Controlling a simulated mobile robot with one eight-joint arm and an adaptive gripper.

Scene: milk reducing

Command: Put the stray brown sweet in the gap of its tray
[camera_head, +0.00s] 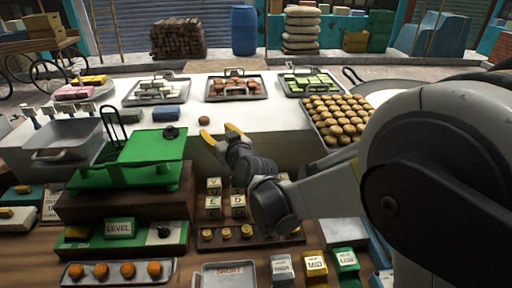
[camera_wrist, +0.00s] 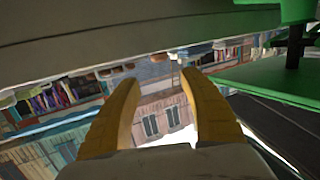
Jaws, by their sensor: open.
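A small round brown sweet (camera_head: 204,120) sits alone on the white counter, just beyond my fingertips. A grey tray (camera_head: 210,98) with brown sweets stands at the back middle of the counter; its gap is too small to make out. My gripper (camera_head: 221,134) has yellow fingers spread apart at the counter's front edge, with nothing seen between them. In the wrist view my gripper (camera_wrist: 157,76) is also open and empty. The stray sweet does not show clearly in that view.
Trays of white sweets (camera_head: 158,90), green sweets (camera_head: 308,83) and round golden sweets (camera_head: 338,119) flank the brown ones. Letter blocks (camera_head: 238,204) stand below my gripper.

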